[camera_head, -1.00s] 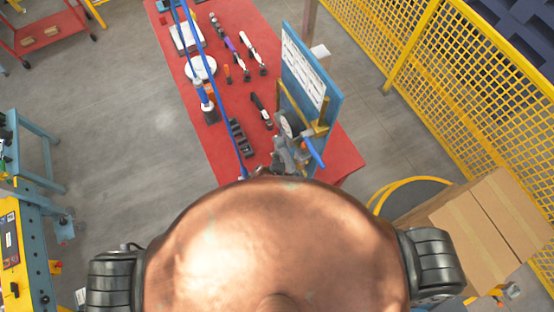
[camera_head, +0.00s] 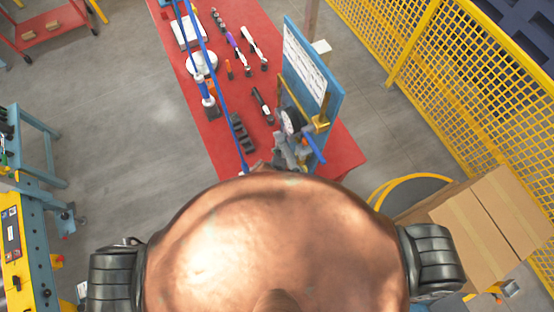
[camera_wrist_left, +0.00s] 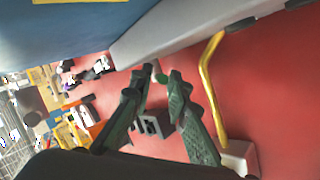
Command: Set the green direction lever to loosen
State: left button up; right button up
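In the left wrist view, a small green knob (camera_wrist_left: 161,77), which looks like the tip of the green lever, shows just beyond and between the fingertips of my left gripper (camera_wrist_left: 153,86). A short grey stem is beside it. The two dark fingers stand apart, with nothing clearly held between them. I cannot tell whether either finger touches the knob. In the head view, the blue upright panel (camera_head: 330,92) with brass and grey fittings stands on the red table. The lever cannot be made out there, and my left gripper is not clear among the grey parts. My right gripper is not seen.
The red table (camera_head: 215,130) carries several tools, a white round part (camera_head: 203,63) and a black slotted block (camera_head: 241,132). Cardboard boxes (camera_head: 490,225) and a yellow mesh fence (camera_head: 465,70) stand to the right.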

pick_arm(q)
jog(key=v, duration=1.1)
jog(key=shift+r, duration=0.15)
